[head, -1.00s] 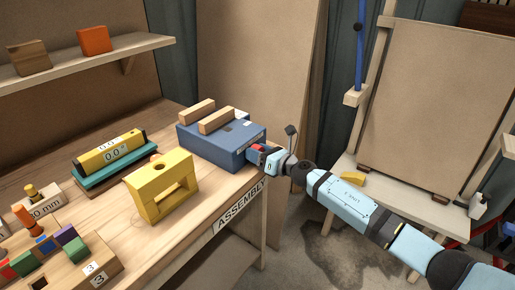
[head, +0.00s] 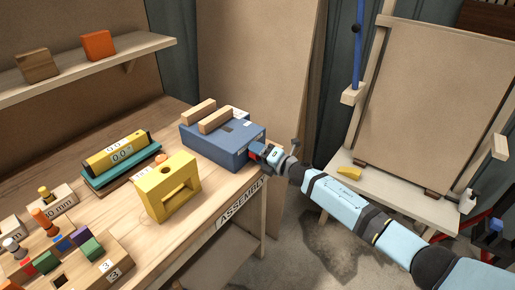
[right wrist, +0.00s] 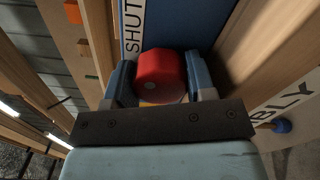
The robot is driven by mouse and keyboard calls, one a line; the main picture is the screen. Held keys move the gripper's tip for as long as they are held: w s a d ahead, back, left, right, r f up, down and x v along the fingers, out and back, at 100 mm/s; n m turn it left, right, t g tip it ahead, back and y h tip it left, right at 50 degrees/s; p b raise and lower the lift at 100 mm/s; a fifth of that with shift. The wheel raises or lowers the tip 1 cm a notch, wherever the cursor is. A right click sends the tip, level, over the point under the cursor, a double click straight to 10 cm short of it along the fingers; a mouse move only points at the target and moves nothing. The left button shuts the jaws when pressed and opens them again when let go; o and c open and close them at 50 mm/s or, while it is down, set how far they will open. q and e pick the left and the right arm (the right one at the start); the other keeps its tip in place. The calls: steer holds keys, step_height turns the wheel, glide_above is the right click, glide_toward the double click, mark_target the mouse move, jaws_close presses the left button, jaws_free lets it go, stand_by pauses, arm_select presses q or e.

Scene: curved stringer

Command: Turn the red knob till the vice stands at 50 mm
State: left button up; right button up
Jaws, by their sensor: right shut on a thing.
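The vice (head: 222,142) is a blue box on the wooden bench, with two pale wooden jaws (head: 207,115) on top that stand a small gap apart. A small pale scale plate sits by the jaws, but its reading is too small to make out. The red knob (right wrist: 160,75) sticks out of the vice's end face, beside a label with the letters SHUT. My right gripper (right wrist: 163,90) is shut on the red knob, one finger on each side of it. In the head view the right gripper (head: 260,154) hides most of the knob. My left gripper is not in view.
A yellow handled block (head: 168,190) stands on the bench in front of the vice. A yellow level (head: 117,153) lies on a teal block behind it. Several coloured pegs and blocks sit at the front left. The ASSEMBLY label marks the bench edge.

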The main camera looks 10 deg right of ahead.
steer(key=shift+m+p, duration=0.45)
steer(key=shift+m, duration=0.85)
steer(key=o, duration=0.9)
steer(key=shift+o, duration=0.2)
steer(key=shift+s+f, duration=0.1)
steer(key=shift+f, duration=0.1)
